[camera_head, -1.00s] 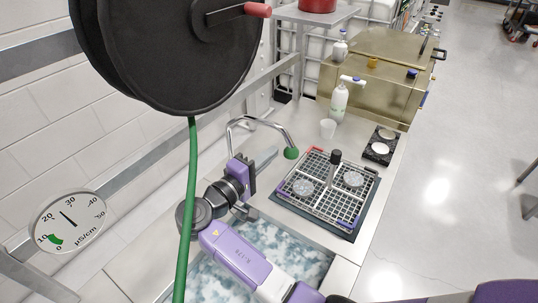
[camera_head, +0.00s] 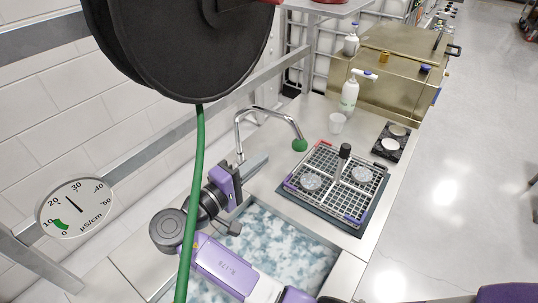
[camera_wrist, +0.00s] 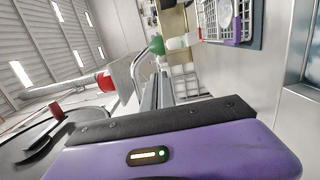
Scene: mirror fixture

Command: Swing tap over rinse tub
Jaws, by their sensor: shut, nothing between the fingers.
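The chrome tap (camera_head: 265,109) rises from the back edge of the counter. Its curved spout reaches right, and its green tip (camera_head: 299,145) hangs beside the mesh rack, away from the tub. The rinse tub (camera_head: 290,245) holds bluish-white, rippled liquid in front; my arm covers part of it. My gripper (camera_head: 267,157) is shut and empty, low by the tap's base, its fingers pointing right and away under the spout. Contact with the tap cannot be told. In the wrist view, my gripper (camera_wrist: 158,74) points towards the tap (camera_wrist: 139,64) and its green tip (camera_wrist: 157,45).
A black hose reel (camera_head: 180,45) with a hanging green hose (camera_head: 195,165) is close in front. A mesh rack (camera_head: 338,183) with an upright black handle stands right of the tap. A cup (camera_head: 337,123) and pump bottle (camera_head: 349,95) stand behind. A dial gauge (camera_head: 75,208) is at left.

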